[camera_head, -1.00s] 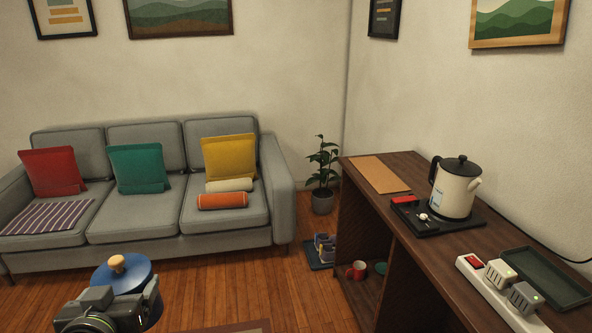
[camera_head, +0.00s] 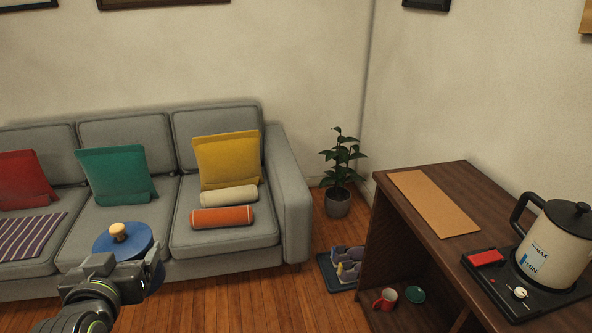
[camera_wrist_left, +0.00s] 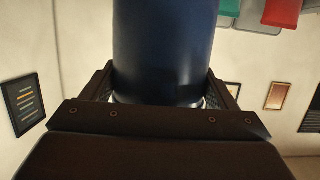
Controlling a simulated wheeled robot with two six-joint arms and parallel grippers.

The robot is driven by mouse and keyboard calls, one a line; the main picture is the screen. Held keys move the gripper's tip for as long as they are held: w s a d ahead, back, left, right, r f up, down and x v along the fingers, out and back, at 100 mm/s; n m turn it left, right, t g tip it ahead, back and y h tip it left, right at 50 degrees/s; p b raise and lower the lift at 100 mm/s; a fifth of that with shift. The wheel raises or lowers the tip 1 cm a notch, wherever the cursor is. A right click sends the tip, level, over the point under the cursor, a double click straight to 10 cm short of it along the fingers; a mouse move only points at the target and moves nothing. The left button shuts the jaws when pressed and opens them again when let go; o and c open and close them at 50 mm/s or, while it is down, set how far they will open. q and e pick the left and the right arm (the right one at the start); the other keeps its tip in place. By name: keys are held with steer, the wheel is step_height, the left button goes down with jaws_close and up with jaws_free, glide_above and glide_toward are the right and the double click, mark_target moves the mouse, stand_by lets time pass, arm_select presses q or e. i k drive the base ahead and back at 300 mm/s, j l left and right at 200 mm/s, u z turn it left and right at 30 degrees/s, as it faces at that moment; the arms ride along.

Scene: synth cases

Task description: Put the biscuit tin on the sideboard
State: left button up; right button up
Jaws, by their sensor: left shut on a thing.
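The biscuit tin (camera_head: 133,246) is blue with a round wooden knob on its lid, at the lower left of the head view. My left gripper (camera_head: 140,271) is shut on it and holds it upright in front of the sofa. In the left wrist view the blue side of the tin (camera_wrist_left: 165,45) fills the space between both fingers (camera_wrist_left: 165,90). The dark wood sideboard (camera_head: 458,174) stands at the right, well apart from the tin. My right gripper is not in view.
A tan mat (camera_head: 432,203) lies on the sideboard's far end. A kettle (camera_head: 553,246) on a black base (camera_head: 503,290) stands nearer. A red mug (camera_head: 386,299) is on the lower shelf. A caddy (camera_head: 347,264) and potted plant (camera_head: 338,203) are on the floor. A sofa (camera_head: 295,197) is behind.

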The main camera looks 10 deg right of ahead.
mark_target(487, 206)
steer(key=i, duration=1.4)
steer(key=i+z, duration=0.4)
steer(key=i+j+z, duration=0.2)
steer(key=z, duration=0.2)
steer(key=i+z, duration=0.1)
steer(key=z, duration=2.95)
steer(key=j+z, duration=0.2)
steer(key=i+j, duration=0.3)
steer(key=j, duration=0.1)
